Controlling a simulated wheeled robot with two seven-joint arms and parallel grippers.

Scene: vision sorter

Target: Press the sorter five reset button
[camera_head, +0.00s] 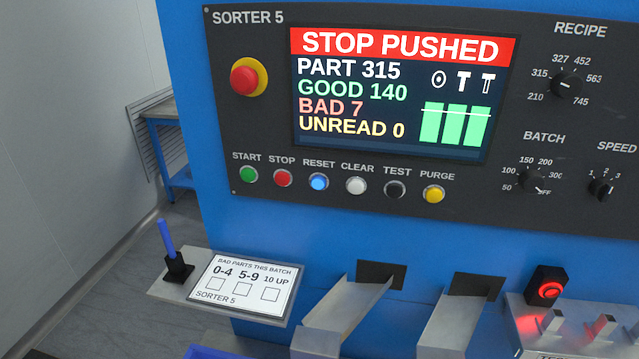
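The sorter 5 panel (255,120) is a dark plate on a blue machine. Its blue reset button (318,182) sits under the label RESET and looks lit. It stands between the red stop button (283,178) and the white clear button (355,186). The screen (400,90) reads STOP PUSHED on a red band, with part 315, good 140, bad 7 and unread 0. A large red mushroom button (245,79) on a yellow collar is at the panel's upper left. Neither of my grippers shows in the head view.
Green start (248,174), black test (395,189) and yellow purge (433,194) buttons share the row. Below, a shelf holds a card (243,284) and a blue pen (167,238). Two metal chutes (345,318) and a red-lit button (549,290) stick out lower right.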

